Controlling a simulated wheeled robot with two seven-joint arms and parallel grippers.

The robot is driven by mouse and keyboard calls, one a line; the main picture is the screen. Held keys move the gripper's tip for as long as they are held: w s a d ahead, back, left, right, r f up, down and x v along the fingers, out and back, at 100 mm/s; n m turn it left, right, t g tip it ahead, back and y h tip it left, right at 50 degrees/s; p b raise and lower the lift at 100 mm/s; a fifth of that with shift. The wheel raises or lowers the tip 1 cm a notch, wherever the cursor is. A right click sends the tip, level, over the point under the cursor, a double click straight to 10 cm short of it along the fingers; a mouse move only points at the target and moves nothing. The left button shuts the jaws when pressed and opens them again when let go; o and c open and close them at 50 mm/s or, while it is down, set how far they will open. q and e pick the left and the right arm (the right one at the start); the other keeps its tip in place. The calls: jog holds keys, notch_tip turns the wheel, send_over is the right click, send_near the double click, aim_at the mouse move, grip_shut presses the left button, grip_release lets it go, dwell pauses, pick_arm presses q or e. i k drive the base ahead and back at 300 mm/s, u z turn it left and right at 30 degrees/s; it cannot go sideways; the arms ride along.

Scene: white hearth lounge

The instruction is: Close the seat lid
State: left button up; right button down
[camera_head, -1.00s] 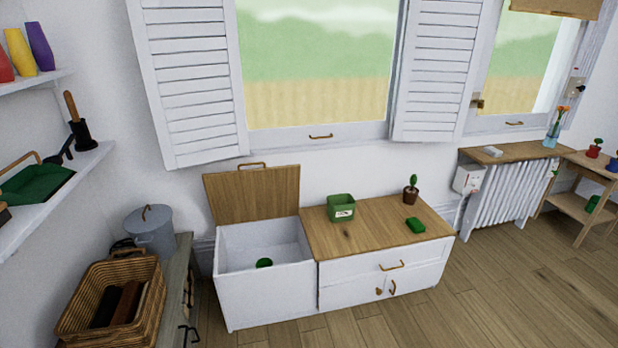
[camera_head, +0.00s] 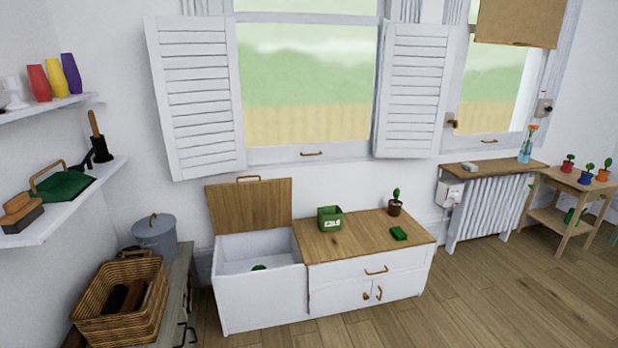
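The seat lid (camera_head: 250,206) is a wooden panel with a brass handle on its top edge. It stands raised, leaning near the wall behind the open left compartment of the white bench (camera_head: 262,300). Neither of my grippers is in view.
A cabinet with a wicker basket (camera_head: 120,300) and grey bin (camera_head: 155,236) stands left. Floor (camera_head: 460,305) in front and right is clear.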

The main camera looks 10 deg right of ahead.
aim_at(260, 203)
jog(key=z, duration=0.6)
jog(key=i, duration=1)
jog(key=z, duration=0.4)
jog(key=i, duration=0.9)
jog(key=u, duration=1.05)
jog(key=i, duration=0.8)
jog(key=u, duration=0.8)
